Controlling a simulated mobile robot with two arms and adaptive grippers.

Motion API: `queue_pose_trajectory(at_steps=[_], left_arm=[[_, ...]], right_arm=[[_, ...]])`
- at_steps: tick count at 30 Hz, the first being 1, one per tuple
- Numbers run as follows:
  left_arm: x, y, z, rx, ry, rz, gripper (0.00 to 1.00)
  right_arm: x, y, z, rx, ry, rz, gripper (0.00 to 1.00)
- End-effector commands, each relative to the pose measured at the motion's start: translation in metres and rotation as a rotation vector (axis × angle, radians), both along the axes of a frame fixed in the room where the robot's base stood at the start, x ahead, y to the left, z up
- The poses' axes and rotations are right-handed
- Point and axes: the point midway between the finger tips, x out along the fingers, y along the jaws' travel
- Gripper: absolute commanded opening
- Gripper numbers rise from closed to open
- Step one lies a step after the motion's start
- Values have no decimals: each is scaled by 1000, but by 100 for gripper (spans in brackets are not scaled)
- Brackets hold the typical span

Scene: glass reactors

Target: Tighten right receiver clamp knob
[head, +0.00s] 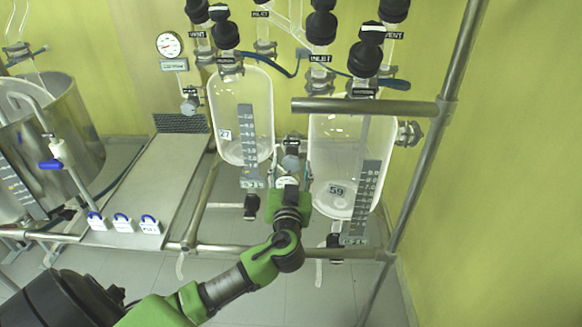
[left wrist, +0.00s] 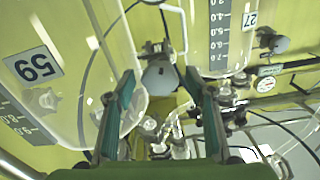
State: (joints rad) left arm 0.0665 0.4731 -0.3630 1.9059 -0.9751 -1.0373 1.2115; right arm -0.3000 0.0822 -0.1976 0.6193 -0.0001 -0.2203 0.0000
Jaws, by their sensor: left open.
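The right receiver (head: 345,150) is a clear glass vessel labelled 59. The grey clamp knob (head: 291,163) sits at its left side, in the gap between the two receivers. In the left wrist view the knob (left wrist: 160,76) shows as a rounded grey piece, with a metal clamp behind it. My left gripper (head: 289,184) reaches up from below to just under the knob. In the left wrist view its two green fingers are apart, one on each side of the knob; I cannot tell whether they touch it. My right gripper is not in view.
The left receiver (head: 242,115), labelled 27, hangs close on the left, with another grey knob (head: 189,104) beside it. A horizontal steel bar (head: 365,106) crosses the right receiver. A metal vat (head: 60,125) and steel bench (head: 155,185) stand left.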

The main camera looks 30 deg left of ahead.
Motion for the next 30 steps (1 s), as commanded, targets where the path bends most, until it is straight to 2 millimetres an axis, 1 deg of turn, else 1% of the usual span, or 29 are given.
queue_pose_trajectory(at_steps=[3, 5, 6, 7, 8, 20, 26, 30], left_arm=[[0, 0, 0, 0, 0, 0, 50], [0, 0, 0, 0, 0, 0, 34], [0, 0, 0, 0, 0, 0, 24], [0, 0, 0, 0, 0, 0, 16], [0, 0, 0, 0, 0, 0, 11], [0, 0, -1, 38, 24, 0, 11], [-1, 0, -1, 136, 84, 1, 11], [-1, 0, -1, 236, 146, 1, 11]], right_arm=[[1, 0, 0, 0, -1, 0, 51], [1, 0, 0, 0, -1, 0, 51], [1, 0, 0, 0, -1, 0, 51], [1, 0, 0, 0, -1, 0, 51], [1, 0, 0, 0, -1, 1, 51], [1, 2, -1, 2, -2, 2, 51], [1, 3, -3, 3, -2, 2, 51], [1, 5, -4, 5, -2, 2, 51]])
